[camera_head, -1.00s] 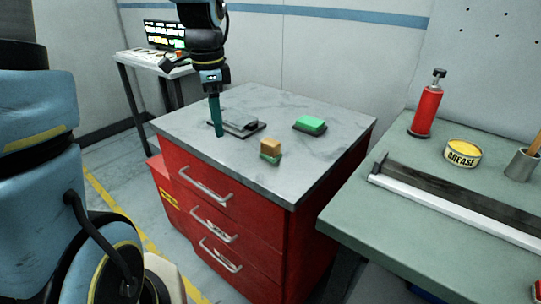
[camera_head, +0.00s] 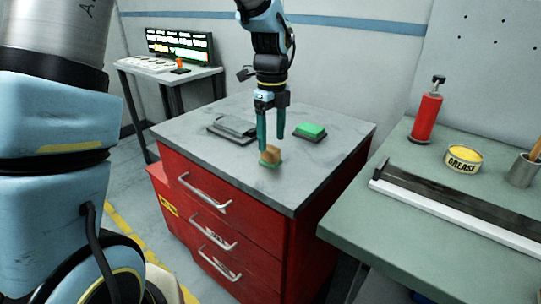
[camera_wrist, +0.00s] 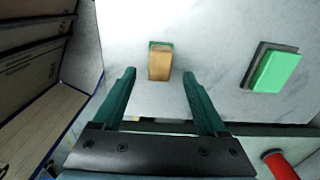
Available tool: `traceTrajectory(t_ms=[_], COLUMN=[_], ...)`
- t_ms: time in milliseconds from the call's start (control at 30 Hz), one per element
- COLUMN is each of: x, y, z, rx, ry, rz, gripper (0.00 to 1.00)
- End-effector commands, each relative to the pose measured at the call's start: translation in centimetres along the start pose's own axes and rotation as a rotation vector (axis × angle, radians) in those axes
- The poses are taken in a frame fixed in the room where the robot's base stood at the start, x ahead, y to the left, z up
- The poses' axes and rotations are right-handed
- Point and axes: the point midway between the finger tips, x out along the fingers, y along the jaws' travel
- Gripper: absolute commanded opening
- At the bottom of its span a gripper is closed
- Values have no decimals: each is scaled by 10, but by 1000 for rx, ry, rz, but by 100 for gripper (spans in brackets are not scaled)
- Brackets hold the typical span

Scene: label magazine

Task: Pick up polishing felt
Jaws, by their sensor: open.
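A small wooden block with a green layer under it (camera_head: 271,156) stands on the grey marbled top of the red cabinet. In the wrist view the block (camera_wrist: 159,64) lies ahead, roughly centred between the fingers. A green pad on a dark base (camera_head: 311,130) sits behind it to the right; it also shows at the right of the wrist view (camera_wrist: 275,71). I cannot tell for sure which of the two is the polishing felt. My gripper (camera_head: 272,143) points down above the wooden block, open, with nothing between its teal fingers.
A dark grey flat item (camera_head: 233,127) lies at the cabinet top's left. The green bench (camera_head: 416,221) at right carries a red bottle (camera_head: 426,113), a grease tin (camera_head: 463,158) and a long metal bar (camera_head: 455,213). The cabinet top's front left is clear.

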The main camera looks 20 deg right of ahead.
Motion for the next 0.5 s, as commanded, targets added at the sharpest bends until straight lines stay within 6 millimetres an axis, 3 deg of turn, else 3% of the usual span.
traceTrajectory(t_ms=[300,500], x=[42,46], y=[1,1], z=[3,3], rx=[-1,-1], ry=[1,0], rz=[4,0], gripper=[75,75])
